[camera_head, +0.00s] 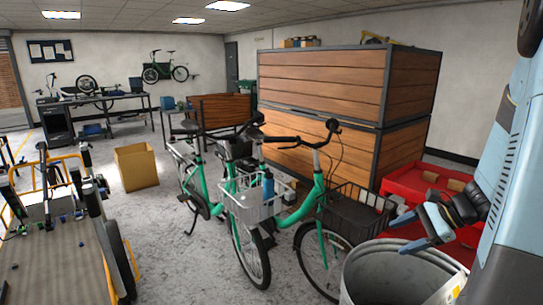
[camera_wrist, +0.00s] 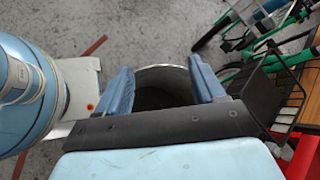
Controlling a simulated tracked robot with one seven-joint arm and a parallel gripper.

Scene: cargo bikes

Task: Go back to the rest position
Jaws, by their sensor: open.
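My gripper (camera_head: 424,226) is at the right of the head view, above the rim of a grey metal bin (camera_head: 385,267). Its two blue-grey fingers are apart with nothing between them. In the wrist view my gripper (camera_wrist: 163,88) points down, and the bin (camera_wrist: 165,72) opens dark between and beyond the fingers. The inside of the bin is too dark to tell what it holds. My light blue arm (camera_head: 510,150) comes down along the right edge of the head view.
Green bikes (camera_head: 255,205) with baskets stand left of the bin. A blue bottle (camera_head: 268,186) is in the front basket. Red trays (camera_head: 425,190) lie behind the gripper, below large wooden boxes (camera_head: 345,85). A cardboard box (camera_head: 136,167) and a cart (camera_head: 60,250) stand left; grey floor between is clear.

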